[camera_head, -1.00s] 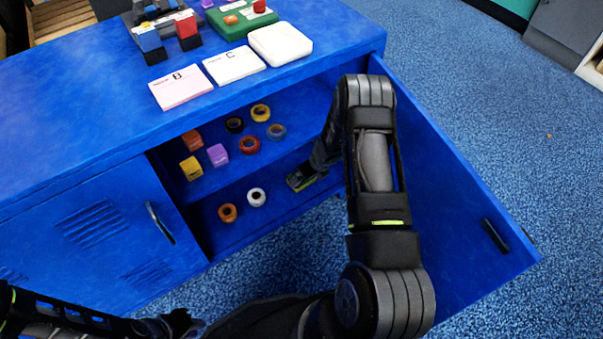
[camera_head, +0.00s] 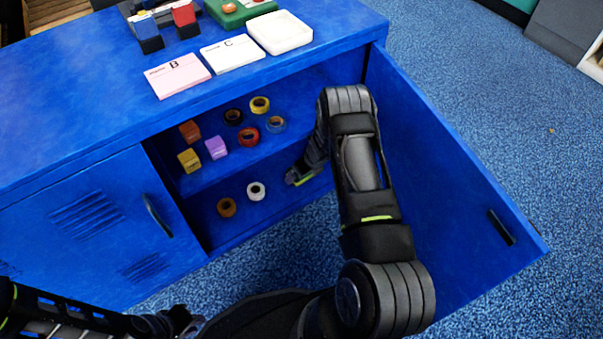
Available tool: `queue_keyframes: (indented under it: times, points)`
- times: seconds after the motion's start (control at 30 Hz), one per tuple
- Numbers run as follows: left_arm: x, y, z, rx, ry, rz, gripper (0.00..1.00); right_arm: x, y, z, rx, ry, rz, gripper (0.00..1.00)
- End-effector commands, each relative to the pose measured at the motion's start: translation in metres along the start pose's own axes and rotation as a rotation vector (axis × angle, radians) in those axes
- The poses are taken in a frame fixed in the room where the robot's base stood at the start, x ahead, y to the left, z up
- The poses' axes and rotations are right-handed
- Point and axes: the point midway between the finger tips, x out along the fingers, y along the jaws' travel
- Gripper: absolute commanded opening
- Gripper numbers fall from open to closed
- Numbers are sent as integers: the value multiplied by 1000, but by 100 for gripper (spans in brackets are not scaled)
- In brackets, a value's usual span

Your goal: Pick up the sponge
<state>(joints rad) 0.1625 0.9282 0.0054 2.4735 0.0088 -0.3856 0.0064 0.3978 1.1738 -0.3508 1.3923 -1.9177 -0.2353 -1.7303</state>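No thing in view is clearly a sponge. Small blocks stand on the cabinet's upper shelf: a yellow one (camera_head: 189,160), a purple one (camera_head: 216,147) and an orange one (camera_head: 189,131). I cannot tell whether any of them is the sponge. My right arm reaches into the open cabinet. Its gripper (camera_head: 296,177) is low inside, right of the white ring, and its fingers are too small and dark to read. My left gripper (camera_head: 178,324) is at the bottom edge, outside the cabinet, partly cut off. Its fingers do not show clearly.
The blue cabinet (camera_head: 70,150) has its right door (camera_head: 440,190) swung open beside my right arm; the left door is shut. Several tape rings lie on the upper shelf. A white ring (camera_head: 256,191) and an orange-brown ring (camera_head: 226,207) lie below. Cards and a white tray (camera_head: 280,32) are on top.

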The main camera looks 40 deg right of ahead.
Motion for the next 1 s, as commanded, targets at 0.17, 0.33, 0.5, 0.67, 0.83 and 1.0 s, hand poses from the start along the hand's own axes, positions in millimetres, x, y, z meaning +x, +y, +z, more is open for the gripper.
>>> queue_keyframes:
  times: [0.17, 0.33, 0.5, 0.67, 0.83, 1.0]
  points:
    - [0, 0, 0, 0, 0, 0, 20, 0, 0, 0, 0, 0, 0, 100]
    - [0, 0, 0, 0, 0, 0, 20, 0, 0, 0, 1, 0, 0, 100]
    - [0, 0, 0, 0, 0, 0, 20, 0, 0, 0, 1, 1, 0, 93]
    - [0, 0, 0, 0, 0, 0, 20, 0, 0, 0, 1, 1, 0, 80]
    - [0, 0, 0, 0, 0, 0, 20, 0, 0, 0, 1, 1, 0, 66]
    - [0, 0, 0, 0, 0, 0, 20, 0, 0, 0, 1, 1, 0, 52]
